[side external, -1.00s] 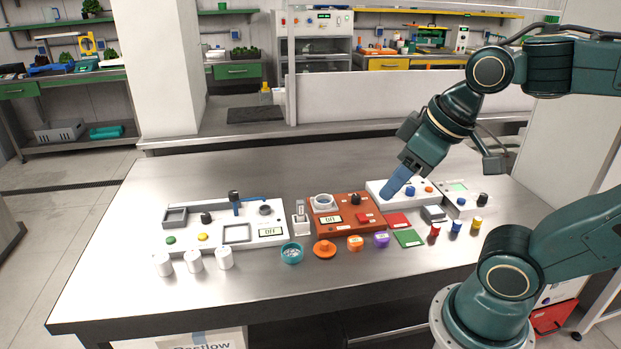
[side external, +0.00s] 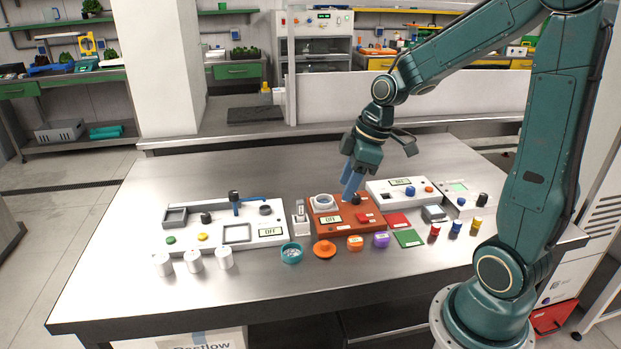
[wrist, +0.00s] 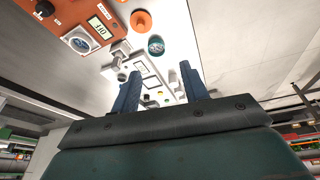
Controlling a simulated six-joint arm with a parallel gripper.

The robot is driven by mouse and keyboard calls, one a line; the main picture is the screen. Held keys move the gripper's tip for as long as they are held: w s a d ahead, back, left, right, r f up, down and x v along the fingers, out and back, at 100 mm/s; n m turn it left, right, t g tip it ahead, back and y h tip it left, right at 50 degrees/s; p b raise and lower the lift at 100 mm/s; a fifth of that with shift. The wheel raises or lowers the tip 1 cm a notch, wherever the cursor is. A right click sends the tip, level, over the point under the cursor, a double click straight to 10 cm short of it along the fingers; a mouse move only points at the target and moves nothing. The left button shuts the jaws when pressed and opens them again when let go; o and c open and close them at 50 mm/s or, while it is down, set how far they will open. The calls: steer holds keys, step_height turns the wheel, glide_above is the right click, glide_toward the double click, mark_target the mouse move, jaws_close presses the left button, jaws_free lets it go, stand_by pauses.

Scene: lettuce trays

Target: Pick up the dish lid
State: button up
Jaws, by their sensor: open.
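The dish lid looks like the orange round piece with a knob (side external: 324,248), lying on the steel table in front of the orange device. It also shows at the top of the wrist view (wrist: 141,21). A teal round dish (side external: 292,254) with pale contents sits just left of it, and also shows in the wrist view (wrist: 156,46). My gripper (side external: 350,196) is open with blue fingers, over the rear of the orange device, behind and right of the lid. In the wrist view, the fingers (wrist: 158,82) are spread apart with nothing held between them.
The orange device (side external: 346,226) stands close behind the lid. Orange (side external: 355,243) and purple (side external: 381,240) small pots sit to the right. White cylinders (side external: 194,261) and a white panel (side external: 176,234) are at left. The table front left is clear.

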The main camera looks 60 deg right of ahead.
steer(key=w+d+f+n+y, duration=0.1)
steer(key=w+d+f+n, duration=0.1)
steer(key=d+f, duration=0.4)
step_height(320, 180, down, 2)
steer(key=shift+w+y, duration=0.25)
steer(key=shift+y, duration=0.05)
steer(key=shift+d, duration=0.1)
glide_above(325, 242)
steer(key=s+d, duration=0.2)
steer(key=shift+w+a+f, duration=0.1)
steer(key=shift+f, duration=1.9)
steer(key=shift+a+f, duration=0.1)
steer(key=shift+f, duration=1.9)
steer(key=shift+x, duration=2.6)
jaws_close()
